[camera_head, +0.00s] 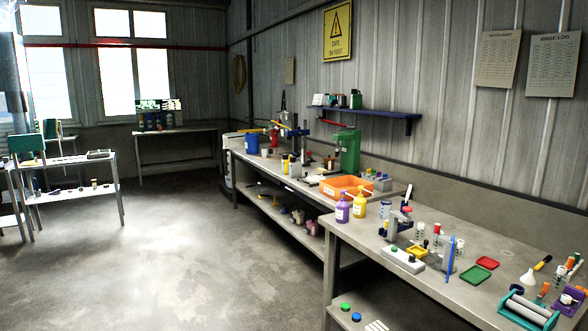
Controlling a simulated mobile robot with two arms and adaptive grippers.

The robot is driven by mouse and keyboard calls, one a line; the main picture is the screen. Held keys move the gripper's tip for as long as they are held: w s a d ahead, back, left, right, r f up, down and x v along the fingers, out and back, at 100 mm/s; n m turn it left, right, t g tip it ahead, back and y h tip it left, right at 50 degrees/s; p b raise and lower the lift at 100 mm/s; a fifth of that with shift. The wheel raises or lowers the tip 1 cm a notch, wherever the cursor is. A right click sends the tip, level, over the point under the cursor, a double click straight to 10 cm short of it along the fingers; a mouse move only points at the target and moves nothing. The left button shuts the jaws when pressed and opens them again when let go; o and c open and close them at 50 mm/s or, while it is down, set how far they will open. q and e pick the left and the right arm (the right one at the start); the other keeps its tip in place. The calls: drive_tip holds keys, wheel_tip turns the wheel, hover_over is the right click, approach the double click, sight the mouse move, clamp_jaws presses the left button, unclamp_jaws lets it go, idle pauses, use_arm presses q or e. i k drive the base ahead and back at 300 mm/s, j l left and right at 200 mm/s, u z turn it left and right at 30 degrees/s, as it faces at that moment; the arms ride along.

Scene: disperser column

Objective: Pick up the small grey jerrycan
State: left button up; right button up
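I cannot pick out a small grey jerrycan for certain at this distance. Small grey containers (383,185) stand beside the orange crate (346,189) on the long bench, but their shape is too small to tell. A green container (355,100) stands on the blue wall shelf (372,112), with smaller dark and pale items to its left. Neither of my grippers shows in the head view.
A metal rack (75,160) stands at left. The concrete floor (190,250) between is clear.

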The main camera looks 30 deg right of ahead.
sight(295, 168)
drive_tip(key=i+l+z, duration=0.4)
drive_tip(key=i, duration=0.5)
drive_tip(key=i+z, duration=0.35)
drive_tip(key=i, duration=2.9)
